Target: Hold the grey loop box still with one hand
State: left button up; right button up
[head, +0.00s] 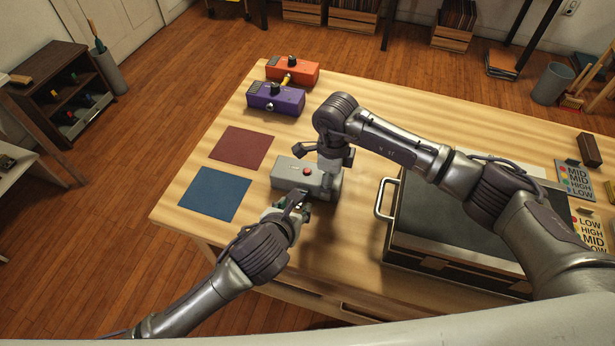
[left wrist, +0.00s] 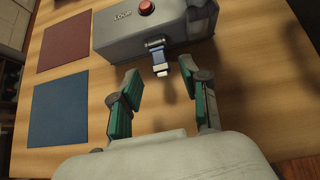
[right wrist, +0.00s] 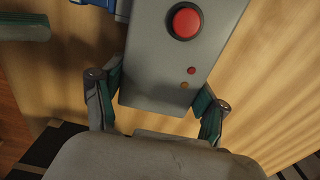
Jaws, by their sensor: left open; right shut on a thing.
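The grey loop box (head: 292,174), with a red button on top, stands on the wooden table. The left wrist view shows its body (left wrist: 112,35), and the right wrist view shows its top (right wrist: 165,75) up close. My right gripper (head: 333,172) is shut on the box's right end; its fingers (right wrist: 158,108) press on both sides. My left gripper (head: 290,203) is open and empty at the box's near side. In the left wrist view its spread fingers (left wrist: 163,100) stand apart from a small blue-and-white piece (left wrist: 160,62) sticking out of that side.
A blue mat (head: 215,194) and a dark red mat (head: 241,149) lie left of the box. A purple box (head: 274,99) and an orange box (head: 298,70) stand at the far left. A black case (head: 450,221) with a handle sits to the right, beside label cards (head: 577,181).

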pick_arm(q)
jog(key=shift+x, duration=2)
grip_shut()
jog(key=shift+s, duration=0.2)
jog(key=shift+s+a, duration=0.3)
jog(key=shift+s, duration=0.45)
jog(key=shift+s+a, duration=0.3)
jog(key=shift+s, duration=0.45)
jog(key=shift+s, duration=0.1)
